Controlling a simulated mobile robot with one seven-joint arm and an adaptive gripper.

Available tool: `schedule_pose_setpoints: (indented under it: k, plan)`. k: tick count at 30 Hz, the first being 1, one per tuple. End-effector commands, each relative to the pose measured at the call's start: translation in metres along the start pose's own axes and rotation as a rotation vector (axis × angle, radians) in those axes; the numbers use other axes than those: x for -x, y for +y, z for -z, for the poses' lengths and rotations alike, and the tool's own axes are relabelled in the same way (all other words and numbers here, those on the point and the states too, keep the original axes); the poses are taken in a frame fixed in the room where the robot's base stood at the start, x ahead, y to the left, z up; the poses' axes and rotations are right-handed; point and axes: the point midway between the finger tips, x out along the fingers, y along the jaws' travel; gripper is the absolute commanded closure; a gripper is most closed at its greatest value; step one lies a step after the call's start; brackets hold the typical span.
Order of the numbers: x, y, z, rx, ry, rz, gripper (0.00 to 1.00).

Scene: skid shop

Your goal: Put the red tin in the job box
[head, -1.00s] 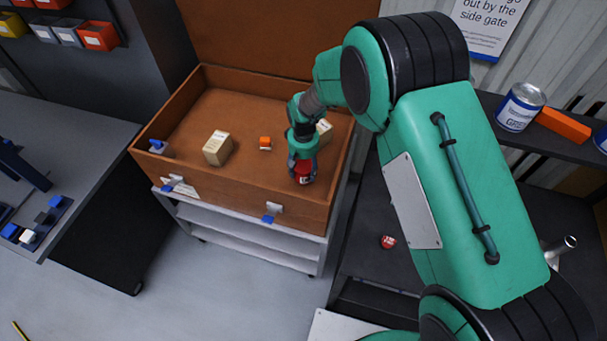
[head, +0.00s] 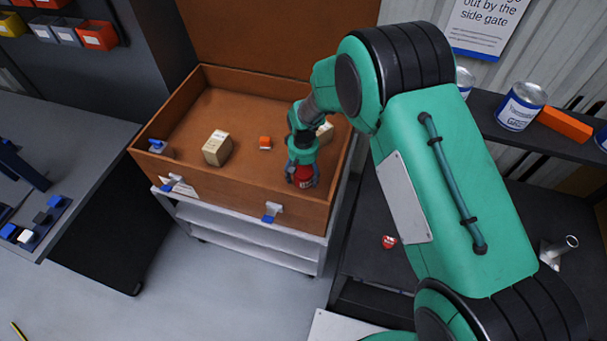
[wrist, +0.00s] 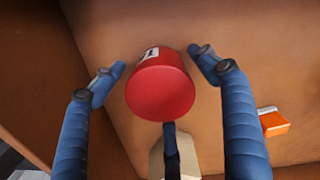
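The red tin (head: 305,178) is inside the brown job box (head: 240,190), near its front right corner. My gripper (head: 302,168) is just above and around the tin, inside the box. Whether the tin rests fully on the box floor is hard to tell.
The box holds a cream carton (head: 217,148), a small orange item (head: 265,143) and another cream carton (head: 325,132) partly behind my gripper. Its lid stands open at the back. A small red item (head: 389,242) lies on the dark bench at right.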

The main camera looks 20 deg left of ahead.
Motion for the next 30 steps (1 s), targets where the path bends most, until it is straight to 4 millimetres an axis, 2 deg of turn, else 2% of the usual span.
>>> schedule_pose_setpoints:
  k: [8, 14, 30]
  plan:
    - [0.003, 0.000, 0.000, 0.000, 0.000, 0.000, 0.26]
    - [0.018, 0.000, 0.000, 0.000, 0.001, 0.000, 0.26]
    - [0.101, 0.000, 0.000, 0.000, 0.002, 0.000, 0.26]
